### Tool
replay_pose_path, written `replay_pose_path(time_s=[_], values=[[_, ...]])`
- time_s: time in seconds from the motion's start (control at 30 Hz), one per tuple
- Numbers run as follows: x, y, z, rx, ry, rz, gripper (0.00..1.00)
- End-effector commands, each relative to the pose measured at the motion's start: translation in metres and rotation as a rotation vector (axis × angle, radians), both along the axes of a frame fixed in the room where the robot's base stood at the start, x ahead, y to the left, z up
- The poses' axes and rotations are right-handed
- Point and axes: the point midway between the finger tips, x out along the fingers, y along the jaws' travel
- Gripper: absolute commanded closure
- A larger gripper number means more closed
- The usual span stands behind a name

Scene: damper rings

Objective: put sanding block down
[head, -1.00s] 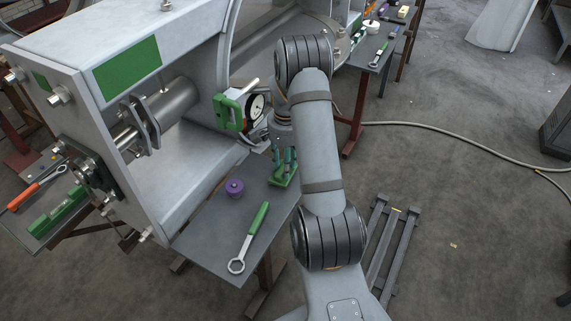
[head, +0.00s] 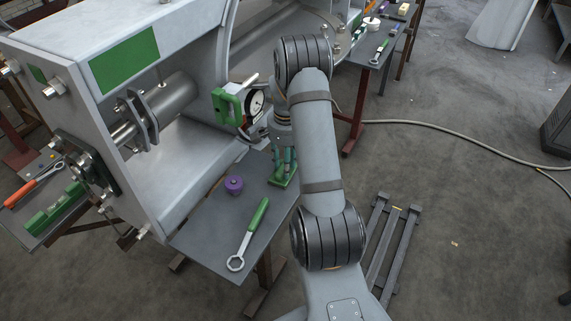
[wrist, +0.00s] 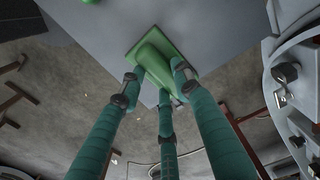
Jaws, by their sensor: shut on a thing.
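The green sanding block (head: 283,181) is a flat plate with a raised grip, near the right edge of the small grey table (head: 203,238). It also shows in the wrist view (wrist: 150,50), close to the table's corner. My gripper (head: 283,160) has teal fingers, pointing down and shut on the block's grip. In the wrist view the fingers (wrist: 160,75) close around the grip from both sides. I cannot tell whether the block's underside touches the tabletop.
On the same table are a purple round part (head: 233,185) and a green-handled ring wrench (head: 249,234). A large grey machine housing (head: 185,45) stands behind, with a green-framed dial gauge (head: 240,103).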

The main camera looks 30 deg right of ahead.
Motion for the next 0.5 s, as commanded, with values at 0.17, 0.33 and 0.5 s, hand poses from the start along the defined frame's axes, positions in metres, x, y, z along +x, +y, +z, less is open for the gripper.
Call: replay_pose_path(time_s=[0.17, 0.33, 0.5], values=[[0.0002, 0.0000, -0.0035, 0.000, 0.000, 0.000, 0.97], [0.0002, 0.0000, -0.0032, 0.000, 0.000, 0.000, 0.61], [0.0000, 0.0000, -0.0032, 0.000, 0.000, 0.000, 0.51]])
